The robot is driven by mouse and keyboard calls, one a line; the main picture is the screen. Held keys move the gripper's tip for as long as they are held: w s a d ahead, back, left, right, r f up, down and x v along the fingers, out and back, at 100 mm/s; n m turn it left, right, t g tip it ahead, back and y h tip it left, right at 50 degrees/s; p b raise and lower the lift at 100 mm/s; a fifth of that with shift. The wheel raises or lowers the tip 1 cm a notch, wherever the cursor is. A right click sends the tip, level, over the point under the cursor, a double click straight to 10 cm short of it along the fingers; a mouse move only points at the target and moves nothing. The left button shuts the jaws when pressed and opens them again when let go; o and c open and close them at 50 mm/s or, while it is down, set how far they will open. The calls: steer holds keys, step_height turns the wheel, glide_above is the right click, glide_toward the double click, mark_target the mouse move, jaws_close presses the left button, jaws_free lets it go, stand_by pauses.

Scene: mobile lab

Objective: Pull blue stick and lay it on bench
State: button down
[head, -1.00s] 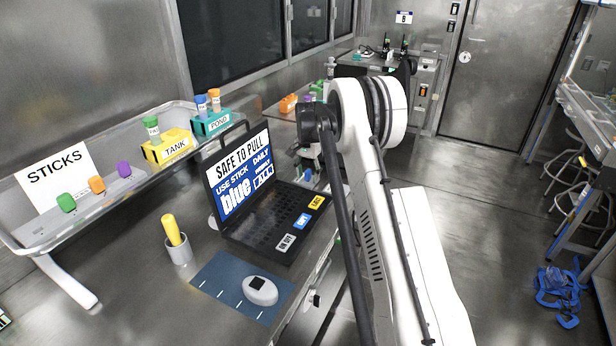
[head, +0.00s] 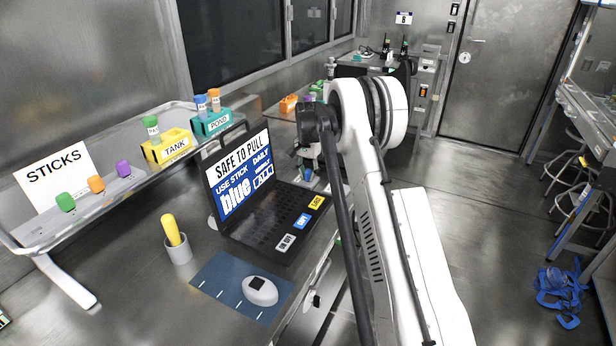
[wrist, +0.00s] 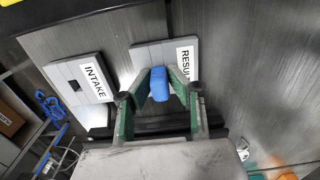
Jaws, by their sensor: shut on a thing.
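The blue stick (wrist: 159,84) shows in the wrist view as a short blue piece between my fingertips. My gripper (wrist: 160,88), with green-sided fingers, is shut on it. It is held over or near a grey plate labelled RESULT (wrist: 150,53), partly covered by my fingers; I cannot tell whether the stick touches it. The shelf by the STICKS sign (head: 57,176) holds a green stick (head: 65,202), an orange one (head: 96,184) and a purple one (head: 123,169). The bench (head: 130,255) is grey metal.
A laptop (head: 275,215) reads "SAFE TO PULL, USE STICK blue". Near it are a cup (head: 178,250) with a yellow stick and a mouse (head: 260,291) on a blue mat (head: 215,285). A plate labelled INTAKE (wrist: 75,78) lies left of RESULT. TANK (head: 170,148) and POND (head: 213,123) racks hold tubes.

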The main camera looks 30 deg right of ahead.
mark_target(308, 171)
steer(key=shift+r, duration=0.1)
steer(key=shift+r+p, duration=0.85)
steer(key=shift+r, duration=2.1)
